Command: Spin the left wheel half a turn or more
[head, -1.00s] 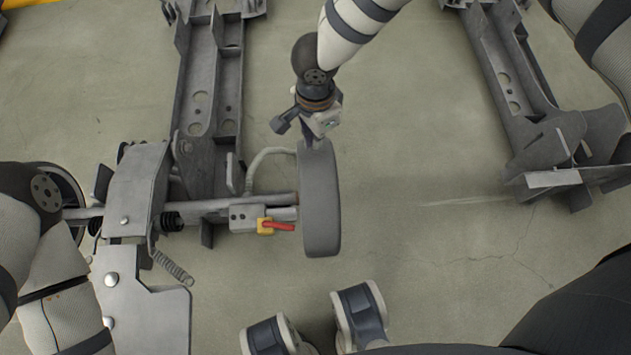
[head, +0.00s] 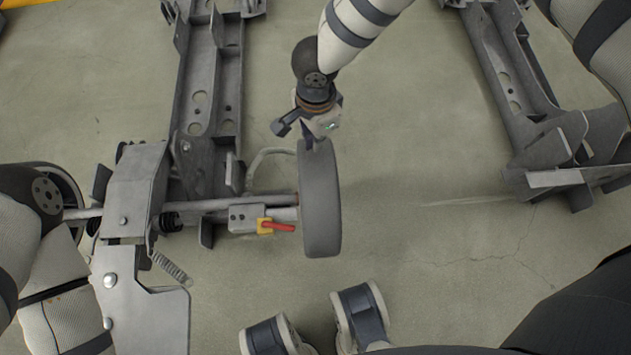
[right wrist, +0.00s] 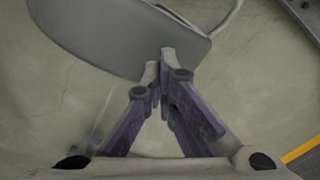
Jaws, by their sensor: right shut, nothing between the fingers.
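The axle carries two wheels. A dark grey wheel (head: 320,205) stands upright at its right end in the head view. Another wheel (head: 66,178) at its left end is mostly hidden behind my left arm. The pictures do not label which one is the left wheel. My right gripper (head: 307,140) is shut and empty, with its fingertips at the upper edge of the right-end wheel. In the right wrist view the closed fingertips (right wrist: 163,62) overlap the rim of that wheel (right wrist: 120,35); I cannot tell whether they press on it. My left gripper is out of view.
The chassis rail (head: 210,100) runs up from the axle. A yellow block with a red lever (head: 275,226) sits just left of the right-end wheel. A spring (head: 172,267) hangs below the axle. Another chassis rail (head: 512,75) stands at right, with clear floor between.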

